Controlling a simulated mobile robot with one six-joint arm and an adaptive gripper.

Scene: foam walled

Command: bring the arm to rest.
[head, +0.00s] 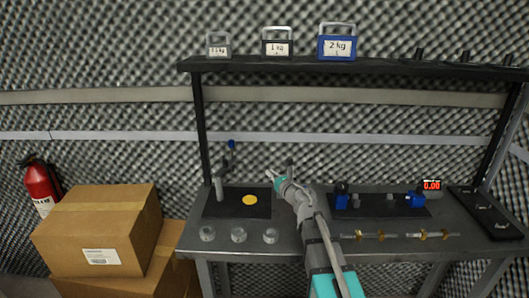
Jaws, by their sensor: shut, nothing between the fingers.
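My arm reaches up from the bottom of the head view over the front of a grey workbench (290,238). My gripper (271,174) is at its far end, past a teal ring, above the back middle of the bench. It is small in the view, looks shut and shows nothing held. It lies to the right of a black mat (233,211) with a yellow disc (250,200) on it.
Right are blue fixtures (415,201), brass-ended parts (378,236) and a red display (431,185). A shelf (370,66) holds weights. Boxes (95,228) and an extinguisher (40,184) stand left.

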